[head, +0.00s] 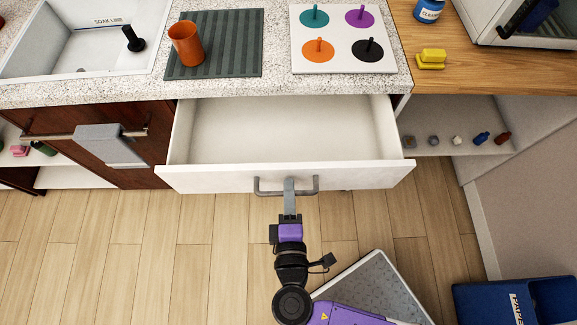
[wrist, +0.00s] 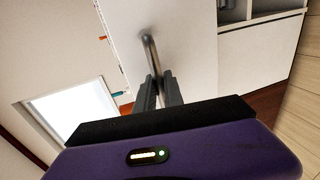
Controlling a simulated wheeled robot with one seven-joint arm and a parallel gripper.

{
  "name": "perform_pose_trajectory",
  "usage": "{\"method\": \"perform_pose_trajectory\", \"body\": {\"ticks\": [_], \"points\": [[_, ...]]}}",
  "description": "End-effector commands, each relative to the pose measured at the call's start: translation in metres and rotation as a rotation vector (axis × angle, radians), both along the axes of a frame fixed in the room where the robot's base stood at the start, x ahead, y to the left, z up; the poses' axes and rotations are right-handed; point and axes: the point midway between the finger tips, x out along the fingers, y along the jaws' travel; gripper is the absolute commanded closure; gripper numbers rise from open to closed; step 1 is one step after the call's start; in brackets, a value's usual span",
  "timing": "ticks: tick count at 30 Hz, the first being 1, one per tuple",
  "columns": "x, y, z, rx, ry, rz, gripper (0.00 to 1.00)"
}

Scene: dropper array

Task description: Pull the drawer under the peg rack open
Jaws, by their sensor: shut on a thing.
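The white drawer (head: 285,178) stands pulled out from under the counter in the head view, its inside showing empty. Its front carries a grey bar handle (head: 268,189). My gripper (head: 289,186) is at the middle of this handle. In the wrist view my gripper's two dark fingers (wrist: 159,88) are closed around the handle (wrist: 150,50), against the white drawer front (wrist: 125,40). The peg rack (head: 342,63) is a white board on the counter above the drawer, with teal, purple, orange and black discs and pegs.
A ribbed dark mat (head: 238,55) with an orange cup (head: 187,43) lies left of the rack, beside a sink (head: 75,45). A grey cloth (head: 108,146) hangs on a rail at left. A blue bin (head: 515,300) stands at lower right. Wooden floor lies before the drawer.

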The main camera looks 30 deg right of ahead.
Motion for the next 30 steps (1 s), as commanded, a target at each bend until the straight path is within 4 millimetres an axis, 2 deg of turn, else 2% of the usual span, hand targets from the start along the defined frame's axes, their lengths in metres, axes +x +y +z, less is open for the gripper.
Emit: {"method": "perform_pose_trajectory", "body": {"ticks": [6, 17, 18, 21, 30], "points": [[-0.014, 0.008, -0.001, 0.001, 0.003, 0.0, 1.0], [-0.016, 0.009, -0.001, 0.001, 0.002, 0.0, 1.0], [-0.016, 0.009, -0.001, 0.001, 0.002, 0.0, 0.82], [-0.015, 0.009, -0.001, 0.001, 0.002, 0.0, 0.66], [-0.016, 0.009, 0.0, 0.0, 0.001, 0.0, 0.66]]}}
